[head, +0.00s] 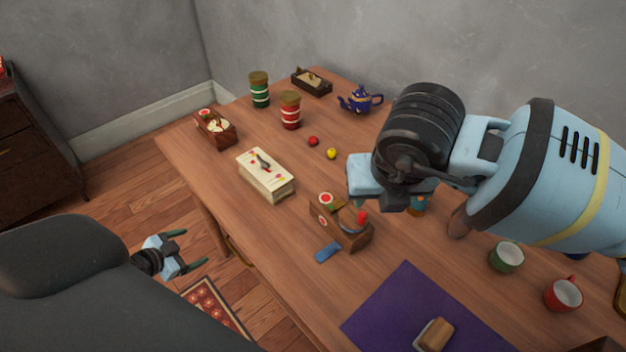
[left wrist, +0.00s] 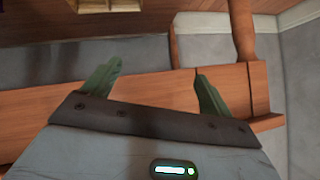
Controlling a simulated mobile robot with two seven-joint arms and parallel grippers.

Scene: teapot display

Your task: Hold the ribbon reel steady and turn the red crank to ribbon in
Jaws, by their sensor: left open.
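The ribbon reel (head: 338,228) is a small wooden holder on the table, with round red-and-green decoration and a red crank knob (head: 361,217) at its right. A short blue strip (head: 328,252), perhaps ribbon, lies at its front. My left gripper (head: 191,249) is low over the floor, left of the table edge and well apart from the reel. Its green fingers are spread and empty, as the left wrist view (left wrist: 155,88) also shows. My right arm reaches in from the right, its light-blue hand (head: 362,176) above and right of the reel. Its fingers are hidden.
A cream box (head: 265,174), red ball (head: 313,141), yellow ball (head: 331,153), jars (head: 290,110) and blue teapot (head: 361,99) stand farther back. A purple mat (head: 390,312) and cups (head: 507,257) lie right. The table's left edge lies between my left gripper and the reel.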

